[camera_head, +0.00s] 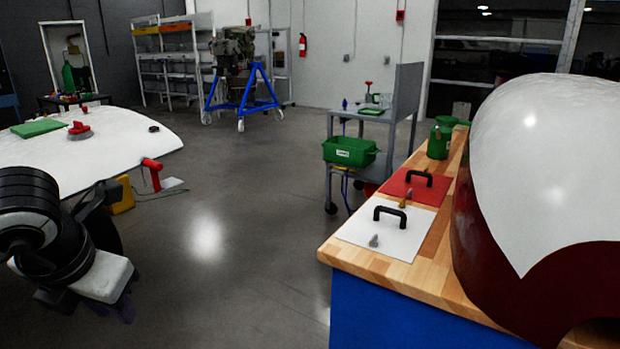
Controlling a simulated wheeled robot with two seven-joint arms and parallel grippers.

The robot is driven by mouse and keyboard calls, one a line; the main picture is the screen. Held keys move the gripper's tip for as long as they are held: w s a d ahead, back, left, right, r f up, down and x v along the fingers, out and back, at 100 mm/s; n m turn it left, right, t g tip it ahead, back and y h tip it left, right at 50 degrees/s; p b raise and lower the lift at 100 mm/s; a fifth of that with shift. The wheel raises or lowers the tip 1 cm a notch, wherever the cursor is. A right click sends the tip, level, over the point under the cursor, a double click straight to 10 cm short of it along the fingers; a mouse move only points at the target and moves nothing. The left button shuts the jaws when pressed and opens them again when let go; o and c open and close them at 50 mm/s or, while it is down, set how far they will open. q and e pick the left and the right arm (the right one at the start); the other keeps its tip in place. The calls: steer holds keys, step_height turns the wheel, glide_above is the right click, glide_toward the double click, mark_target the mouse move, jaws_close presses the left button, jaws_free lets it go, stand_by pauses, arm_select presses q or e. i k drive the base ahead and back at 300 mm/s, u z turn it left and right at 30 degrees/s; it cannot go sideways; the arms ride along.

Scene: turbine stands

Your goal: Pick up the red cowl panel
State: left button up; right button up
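The red cowl panel (434,193) lies flat on the wooden-topped bench (345,256) at the right. It has a black handle (419,177) and a small latch on top. A white panel (355,232) with a similar black handle (389,213) lies just in front of it. My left gripper (112,300) is low at the left, far from the red panel and over the floor. Its fingers are dark and unclear, so I cannot tell whether they are open. My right gripper is not in view.
A large white and dark red cowl (545,150) fills the bench's right side. A green can (438,142) stands behind the panels. A grey cart (400,112) with a green bin (350,151) stands beyond. A white curved surface (90,150) is at left. Open floor lies between.

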mark_target(429, 189)
steer(key=u, duration=1)
steer(key=i, duration=3.5)
steer(key=z, duration=2.05)
steer(key=i, duration=1.15)
steer(key=z, duration=2.8)
steer(key=i, duration=0.5)
steer(key=z, duration=0.05)
